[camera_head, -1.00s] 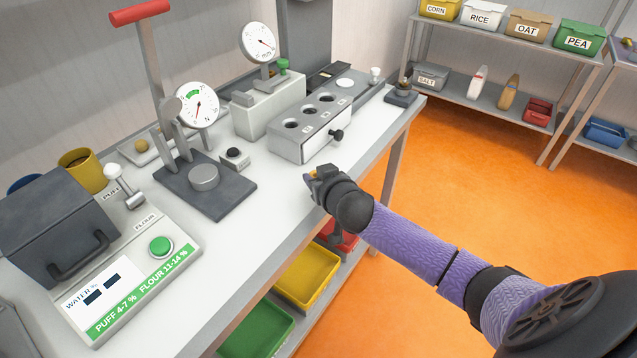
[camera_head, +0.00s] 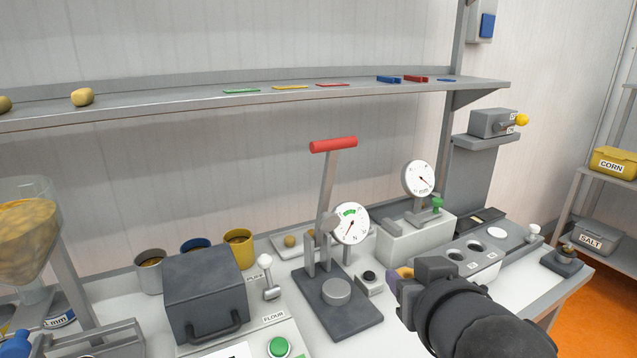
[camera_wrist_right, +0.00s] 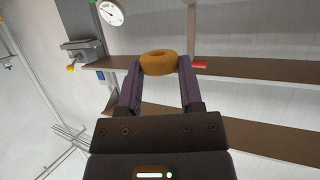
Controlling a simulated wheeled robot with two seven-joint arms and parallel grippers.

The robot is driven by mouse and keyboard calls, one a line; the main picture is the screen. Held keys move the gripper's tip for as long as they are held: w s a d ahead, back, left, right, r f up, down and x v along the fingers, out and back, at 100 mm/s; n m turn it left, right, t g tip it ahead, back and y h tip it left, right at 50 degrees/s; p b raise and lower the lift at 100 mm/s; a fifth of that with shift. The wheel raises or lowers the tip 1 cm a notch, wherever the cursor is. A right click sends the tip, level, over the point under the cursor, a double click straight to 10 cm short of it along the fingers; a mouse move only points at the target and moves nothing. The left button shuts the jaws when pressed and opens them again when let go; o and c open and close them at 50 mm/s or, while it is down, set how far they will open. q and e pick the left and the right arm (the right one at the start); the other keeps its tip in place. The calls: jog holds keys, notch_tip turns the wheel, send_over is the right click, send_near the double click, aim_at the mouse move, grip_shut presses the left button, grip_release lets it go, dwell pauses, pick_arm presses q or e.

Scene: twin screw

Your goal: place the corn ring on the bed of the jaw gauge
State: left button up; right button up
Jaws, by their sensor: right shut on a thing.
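The corn ring (camera_wrist_right: 160,69) is a thick orange-brown ring. It is held between the two purple fingers of my right gripper (camera_wrist_right: 160,75) in the right wrist view. In the head view the right gripper (camera_head: 402,274) is above the bench's front right part, and only a small bit of the ring shows. A light grey block with a dial and green knob (camera_head: 415,232) stands behind the gripper. A dark stand with a red lever, a dial and a round grey pad (camera_head: 336,291) stands left of it. Neither is labelled as the jaw gauge. My left gripper is out of view.
A block with round holes (camera_head: 487,268) stands right of the gripper, partly hidden by my arm. A dark box with a handle (camera_head: 207,290) and several cups stand at left. A long shelf (camera_head: 200,107) runs above the bench.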

jog(key=shift+s, duration=0.1)
jog(key=shift+w+d+f, duration=0.1)
jog(key=shift+w+f, duration=0.05)
jog(key=shift+w, duration=0.1)
jog(key=w+d+f+m+h+p, duration=0.1)
jog(key=w+d+f, duration=0.3)
jog(key=d+f, duration=0.35)
jog(key=w+d+f+m+h, duration=0.1)
jog(key=w+d+f, duration=0.3)
jog(key=d+f, duration=0.35)
jog(key=f+b, duration=0.1)
jog(key=f, duration=0.2)
jog(key=f+b, duration=0.1)
jog(key=f, duration=0.2)
jog(key=a+f+b, duration=0.1)
jog(key=f+b, duration=0.1)
jog(key=f, duration=0.2)
jog(key=shift+w, duration=0.1)
jog(key=shift+f, duration=0.1)
jog(key=shift+a, duration=0.1)
